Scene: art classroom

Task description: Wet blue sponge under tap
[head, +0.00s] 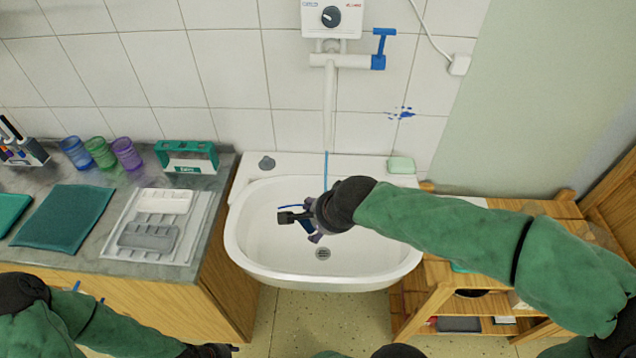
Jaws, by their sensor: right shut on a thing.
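The white sink (240,240) stands in the middle with its drain in view. The tap's white spout (329,105) hangs down over it from the wall, with a blue lever (380,48) at its right. A thin blue stream (326,170) runs from the spout down to my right gripper. My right gripper (298,217) is over the basin under the spout, shut on a small blue thing, likely the blue sponge (313,229), mostly hidden by the fingers and wrist. My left gripper (222,350) is low at the bottom edge, too cut off to read.
A counter at left holds cups (100,152), a green-and-white holder (187,157), a grey-and-white tray (190,240) and a teal cloth (62,217). A pale green soap bar (401,165) lies on the sink's back right rim. A wooden shelf (412,300) stands right of the sink.

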